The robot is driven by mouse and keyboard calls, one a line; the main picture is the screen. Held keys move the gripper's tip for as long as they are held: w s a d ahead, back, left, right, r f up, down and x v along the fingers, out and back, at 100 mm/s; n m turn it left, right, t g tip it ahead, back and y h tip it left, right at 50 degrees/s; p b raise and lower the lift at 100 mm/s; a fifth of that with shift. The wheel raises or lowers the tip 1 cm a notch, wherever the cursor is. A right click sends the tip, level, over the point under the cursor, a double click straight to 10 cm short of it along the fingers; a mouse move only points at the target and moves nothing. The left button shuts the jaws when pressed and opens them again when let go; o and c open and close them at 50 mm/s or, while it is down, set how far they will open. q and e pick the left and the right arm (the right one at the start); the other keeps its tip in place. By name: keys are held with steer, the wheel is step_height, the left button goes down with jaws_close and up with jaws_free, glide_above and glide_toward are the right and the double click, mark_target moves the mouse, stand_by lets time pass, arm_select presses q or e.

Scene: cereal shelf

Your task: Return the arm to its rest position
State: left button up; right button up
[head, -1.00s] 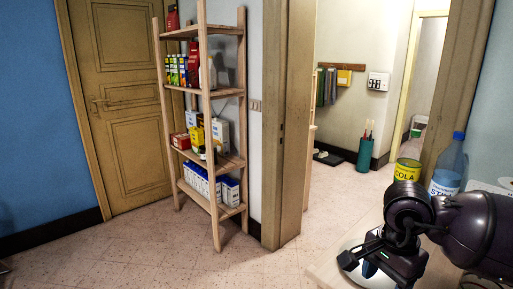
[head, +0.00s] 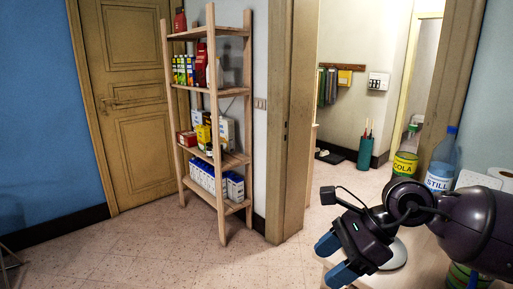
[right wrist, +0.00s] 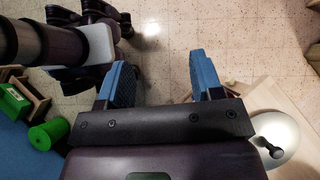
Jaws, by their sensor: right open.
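My right gripper (head: 336,258) is at the lower right of the head view, with its blue fingers pointing down and left beside the table. In the right wrist view its two blue fingers (right wrist: 158,85) stand wide apart with only floor tiles between them, so it is open and empty. My right arm reaches in from the right edge of the head view, above the table. My left gripper does not show in the head view.
A table (head: 414,274) lies under my right arm. A wooden shelf (head: 232,159) with boxes and bottles stands at the left. The floor (head: 130,250) between is clear.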

steer(key=w+a+r+m+t+y, duration=0.35)
steer(key=a+r+m+y, duration=0.35)
steer(key=m+y, duration=0.5)
steer(key=w+d+f+m+t+h, duration=0.2)
steer(key=d+f+m+t+h, duration=0.4)
steer(key=m, duration=0.7)
steer(key=w+d+f+m+t+h, duration=0.2)
steer(key=d+f+m+t+h, duration=0.25)
steer(key=m+t, duration=0.6)
steer(key=s+d+f+m+g+h, duration=0.2)
steer(key=s+d+f+m+h, duration=0.1)
steer(key=f+m, duration=0.4)
steer(key=s+d+f+m+g+h, duration=0.3)
steer(key=f+m+h, duration=0.15)
steer(key=f, duration=0.45)
steer(key=s+d+f+m+g+h, duration=0.1)
steer(key=s+d+f+m+g, duration=0.1)
steer(key=s+f, duration=0.5)
steer(key=s+d+f+m+g+h, duration=0.1)
steer(key=s+d+f+m+g, duration=0.1)
steer(key=s+f+m, duration=0.2)
steer(key=s+f, duration=0.3)
steer(key=s, duration=0.5)
steer(key=shift+s+d+f+m, duration=0.2)
steer(key=shift+d+f+m, duration=0.1)
steer(key=shift+d, duration=0.05)
